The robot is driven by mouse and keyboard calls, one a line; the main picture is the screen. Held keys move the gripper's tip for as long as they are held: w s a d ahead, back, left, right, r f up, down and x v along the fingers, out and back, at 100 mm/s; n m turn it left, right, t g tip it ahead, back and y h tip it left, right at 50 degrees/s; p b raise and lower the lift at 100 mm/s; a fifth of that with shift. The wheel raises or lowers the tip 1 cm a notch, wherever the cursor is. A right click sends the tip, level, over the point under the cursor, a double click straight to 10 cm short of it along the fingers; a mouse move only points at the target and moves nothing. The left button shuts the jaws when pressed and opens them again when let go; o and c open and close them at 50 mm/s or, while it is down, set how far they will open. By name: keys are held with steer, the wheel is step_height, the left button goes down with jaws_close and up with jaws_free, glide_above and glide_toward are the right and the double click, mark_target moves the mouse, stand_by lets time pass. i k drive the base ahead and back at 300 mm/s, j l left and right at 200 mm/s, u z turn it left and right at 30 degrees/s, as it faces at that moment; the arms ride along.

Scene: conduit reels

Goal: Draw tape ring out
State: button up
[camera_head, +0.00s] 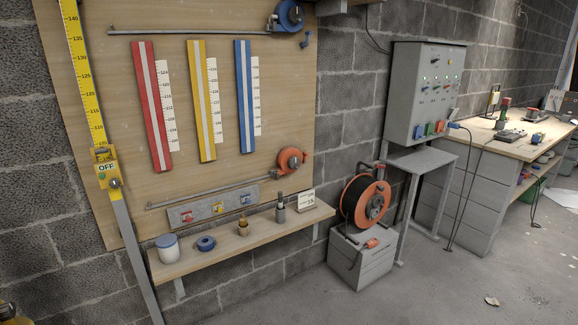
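A blue reel (290,14) is fixed at the top right of the wooden board, partly cut off by the picture's top edge. A grey rod (190,31) also runs left from near the blue reel. A small blue ring-shaped roll (205,243) lies on the shelf. I cannot tell which of these has the tape ring. My gripper is not in view.
Red (151,105), yellow (202,100) and blue (245,97) strips hang on the board (110,40). The shelf (255,243) juts out below. A cable drum (366,202) stands on a grey box (362,257). A yellow scale post (84,75) stands left. The floor (440,300) is mostly clear.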

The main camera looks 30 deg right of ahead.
mark_target(273, 172)
steer(key=i+z, duration=0.2)
steer(key=i, duration=0.4)
steer(key=i+z, duration=0.2)
steer(key=i, duration=0.45)
steer(key=i+j+z, duration=0.2)
steer(key=i, duration=0.4)
